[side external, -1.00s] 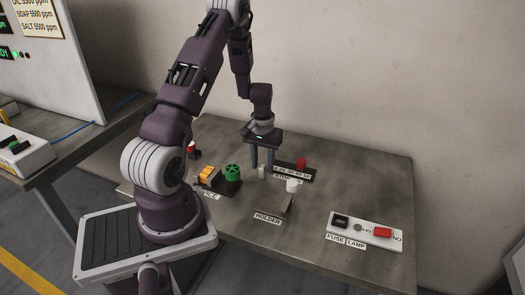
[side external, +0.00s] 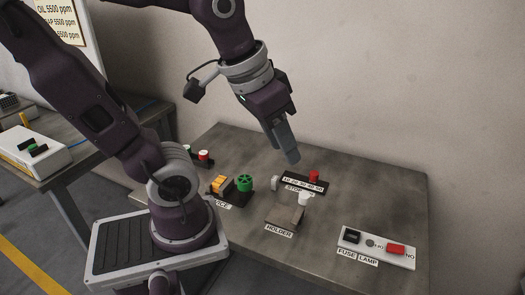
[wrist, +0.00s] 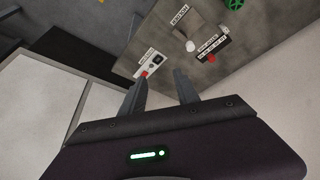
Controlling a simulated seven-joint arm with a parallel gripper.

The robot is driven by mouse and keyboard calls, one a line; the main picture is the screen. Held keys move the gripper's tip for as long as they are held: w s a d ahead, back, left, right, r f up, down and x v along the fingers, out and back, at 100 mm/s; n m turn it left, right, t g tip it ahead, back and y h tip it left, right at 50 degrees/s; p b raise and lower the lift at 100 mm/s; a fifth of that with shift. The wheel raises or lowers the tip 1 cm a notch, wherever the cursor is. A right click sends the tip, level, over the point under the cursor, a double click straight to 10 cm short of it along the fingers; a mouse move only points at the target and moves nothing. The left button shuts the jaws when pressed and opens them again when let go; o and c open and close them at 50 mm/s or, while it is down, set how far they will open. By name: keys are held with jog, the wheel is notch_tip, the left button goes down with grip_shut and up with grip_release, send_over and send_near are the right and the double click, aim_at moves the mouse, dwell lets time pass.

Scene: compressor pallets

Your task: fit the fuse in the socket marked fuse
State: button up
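The switch panel (side external: 375,257) at the front right of the table bears a black socket (side external: 352,236) above the label FUSE, a round grey one above LAMP, and a red button. The panel also shows in the wrist view (wrist: 150,66). A white cylinder (side external: 305,198) is beside the block labelled HOLDER (side external: 284,215). A small pale cylinder (side external: 275,183) is left of the numbered strip. I cannot tell which is the fuse. My gripper (side external: 292,157) is tilted, raised above the table's back; in the wrist view its fingers (wrist: 159,75) are apart with nothing visible between them.
The vice (side external: 222,184) with a green handwheel (side external: 245,182) stands left of the holder. A black numbered strip (side external: 303,185) with a red piece (side external: 314,176) lies behind it. The wall (side external: 400,90) is behind the table. Bare table lies between holder and panel.

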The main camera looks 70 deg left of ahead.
jog(key=shift+m+t, duration=0.5)
jog(key=shift+m, duration=0.2)
jog(key=s, duration=0.1)
jog(key=s+d, duration=0.1)
jog(key=s, duration=0.1)
jog(key=s+d, duration=0.1)
jog(key=shift+s, duration=0.25)
jog(key=shift+c, duration=0.3)
jog(key=shift+w, duration=0.1)
jog(key=w+a+f+m+g+y, duration=0.1)
jog(key=w+a+f+m+g, duration=0.1)
jog(key=w+a, duration=0.55)
jog(key=m+g+h, duration=0.1)
jog(key=m+g, duration=0.3)
jog(key=m, duration=0.3)
send_over(275, 178)
jog(key=f, duration=2.2)
jog(key=shift+w+d+f, duration=0.1)
jog(key=shift+d+f, duration=0.15)
jog(key=f, duration=0.7)
jog(key=shift+a+f, duration=0.3)
jog(key=shift+f, duration=0.1)
grip_shut()
